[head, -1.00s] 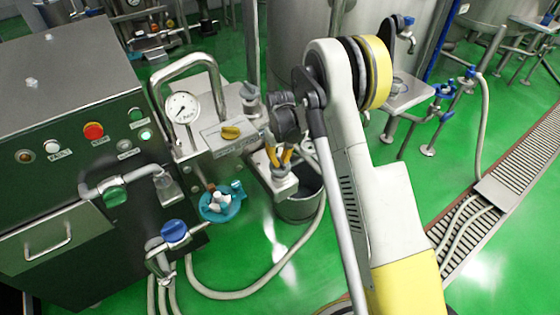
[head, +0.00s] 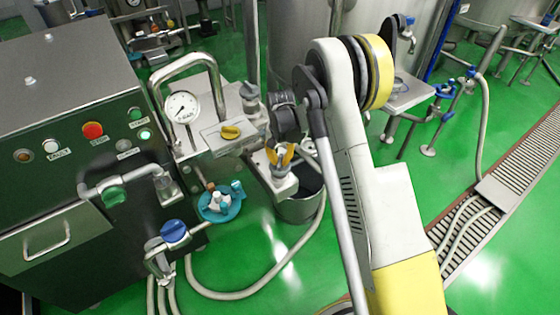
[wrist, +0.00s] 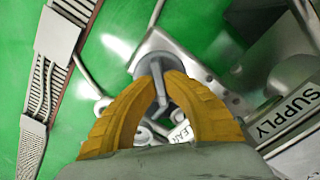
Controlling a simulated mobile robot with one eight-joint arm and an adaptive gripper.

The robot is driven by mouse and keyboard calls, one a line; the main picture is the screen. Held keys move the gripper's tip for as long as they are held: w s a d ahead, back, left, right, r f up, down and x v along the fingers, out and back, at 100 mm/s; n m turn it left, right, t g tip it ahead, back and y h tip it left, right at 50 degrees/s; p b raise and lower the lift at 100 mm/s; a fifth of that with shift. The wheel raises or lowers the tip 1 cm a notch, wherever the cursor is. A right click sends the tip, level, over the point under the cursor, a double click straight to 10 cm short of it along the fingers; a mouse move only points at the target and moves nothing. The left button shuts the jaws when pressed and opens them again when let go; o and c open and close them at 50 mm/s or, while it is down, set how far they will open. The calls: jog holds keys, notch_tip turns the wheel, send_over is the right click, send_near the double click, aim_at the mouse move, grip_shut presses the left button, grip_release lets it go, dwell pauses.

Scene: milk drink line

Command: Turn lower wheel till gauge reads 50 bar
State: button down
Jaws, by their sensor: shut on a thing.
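The round white gauge (head: 182,107) stands inside the bent pipe handle on the pump unit; its needle is too small to read. My gripper (head: 279,157) points down over a grey fitting (head: 283,186) beside the unit. In the wrist view my gripper's yellow fingers (wrist: 160,92) are closed on a grey handle (wrist: 157,80), which looks like the lower wheel. The fingers hide much of it. A second grey valve (head: 249,96) stands farther back.
A teal-rimmed wheel (head: 220,203) and a blue knob (head: 174,231) are left of my gripper. A hose (head: 262,290) curves over the green floor. The control cabinet (head: 60,150) fills the left.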

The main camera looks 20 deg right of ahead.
aim_at(280, 160)
jog(key=shift+m, duration=0.3)
jog(key=c, duration=1.5)
grip_release()
notch_tip(280, 160, up, 12)
jog(key=shift+r, duration=0.1)
dwell(0.3)
